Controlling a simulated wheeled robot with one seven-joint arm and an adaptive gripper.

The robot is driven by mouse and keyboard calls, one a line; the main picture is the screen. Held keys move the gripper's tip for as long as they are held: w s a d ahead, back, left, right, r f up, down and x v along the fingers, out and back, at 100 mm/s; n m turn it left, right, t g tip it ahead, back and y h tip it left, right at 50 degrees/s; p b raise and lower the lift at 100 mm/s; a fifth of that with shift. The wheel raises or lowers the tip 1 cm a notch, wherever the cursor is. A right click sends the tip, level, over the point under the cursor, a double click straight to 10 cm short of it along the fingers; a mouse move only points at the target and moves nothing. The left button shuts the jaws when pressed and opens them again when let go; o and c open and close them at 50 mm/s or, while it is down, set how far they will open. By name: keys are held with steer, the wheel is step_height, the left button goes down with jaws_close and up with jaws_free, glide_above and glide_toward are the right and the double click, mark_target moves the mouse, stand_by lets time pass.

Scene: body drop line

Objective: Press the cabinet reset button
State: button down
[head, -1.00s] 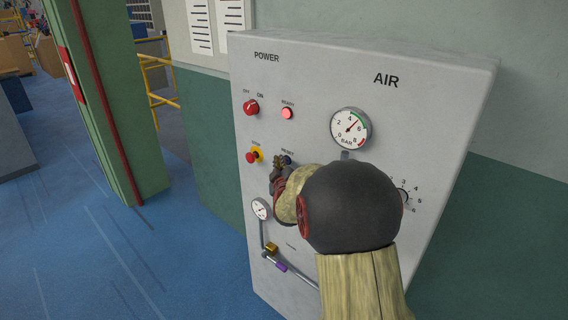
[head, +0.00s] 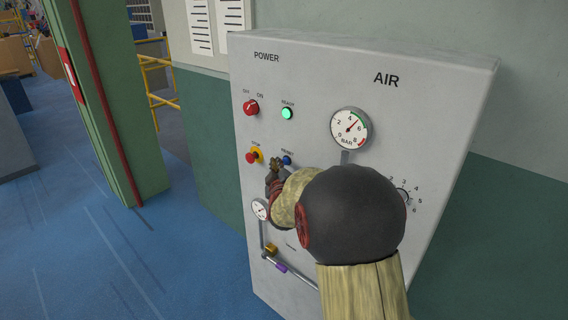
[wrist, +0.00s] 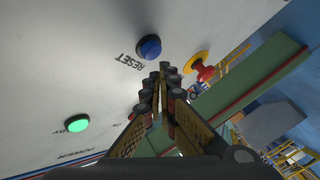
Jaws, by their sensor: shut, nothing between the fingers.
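The blue reset button (head: 287,160) sits on the grey cabinet (head: 400,90) under the RESET label. It also shows in the wrist view (wrist: 149,47), beyond my fingertips and apart from them there. My gripper (head: 275,163) is shut and empty, just left of the button in the head view. In the wrist view, the fingertips (wrist: 167,70) are together, between the button and the red stop button (wrist: 205,73). The ready lamp (head: 287,113) is lit green, also in the wrist view (wrist: 77,123).
The red stop button (head: 252,157) on a yellow base is close left of my gripper. A red power switch (head: 251,107), a large gauge (head: 350,128), a small gauge (head: 260,209) and a pipe (head: 300,279) with yellow and purple parts are on the cabinet. Blue floor is clear at left.

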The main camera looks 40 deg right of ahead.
steer(key=a, duration=0.6)
steer(key=shift+s, duration=0.25)
stand_by(0.8)
